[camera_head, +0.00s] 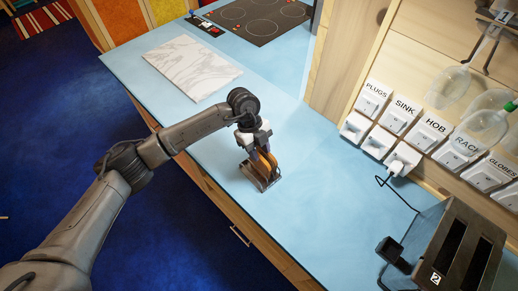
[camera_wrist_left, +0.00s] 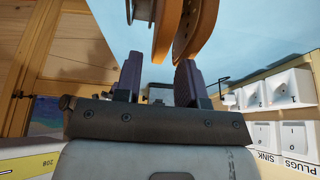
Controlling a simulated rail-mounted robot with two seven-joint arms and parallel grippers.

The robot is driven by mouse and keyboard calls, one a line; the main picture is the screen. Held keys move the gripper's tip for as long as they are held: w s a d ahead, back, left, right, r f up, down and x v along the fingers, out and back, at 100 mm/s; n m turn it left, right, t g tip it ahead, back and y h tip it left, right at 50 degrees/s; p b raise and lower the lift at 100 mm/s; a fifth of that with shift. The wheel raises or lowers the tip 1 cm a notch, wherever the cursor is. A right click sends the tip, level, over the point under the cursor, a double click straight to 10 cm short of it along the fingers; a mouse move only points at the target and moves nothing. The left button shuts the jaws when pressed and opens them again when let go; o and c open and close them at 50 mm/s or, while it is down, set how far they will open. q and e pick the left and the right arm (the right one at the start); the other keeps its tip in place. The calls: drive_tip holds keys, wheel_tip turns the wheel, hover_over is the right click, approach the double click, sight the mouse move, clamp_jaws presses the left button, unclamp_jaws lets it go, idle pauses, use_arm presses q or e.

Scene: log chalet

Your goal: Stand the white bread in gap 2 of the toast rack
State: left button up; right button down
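The toast rack (camera_head: 250,179) is a small metal rack on the blue counter, below my left gripper. Brown-crusted bread slices (camera_head: 268,161) stand upright in it; I cannot tell which is the white bread, nor which gap each fills. My left gripper (camera_head: 257,147) is above the rack, pointing down, and hides part of it. In the left wrist view, its two dark fingers (camera_wrist_left: 160,75) are apart with nothing clearly held between them. Two slices (camera_wrist_left: 167,28) show just beyond the fingertips, close to them. My right gripper is out of view.
A dark toaster (camera_head: 445,245) marked 2 stands at the front right, its cord running to labelled wall sockets (camera_head: 403,158). A marble board (camera_head: 192,68) and a hob (camera_head: 262,18) lie farther back. Glasses (camera_head: 490,118) hang at right. Counter around the rack is clear.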

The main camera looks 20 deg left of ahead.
use_arm(q)
drive_tip(key=shift+o, duration=0.6)
drive_tip(key=shift+w+a+r, duration=0.1)
drive_tip(key=shift+r, duration=0.15)
drive_tip(key=b+v, duration=0.4)
drive_tip(key=v, duration=0.9)
drive_tip(key=shift+a+r, duration=0.1)
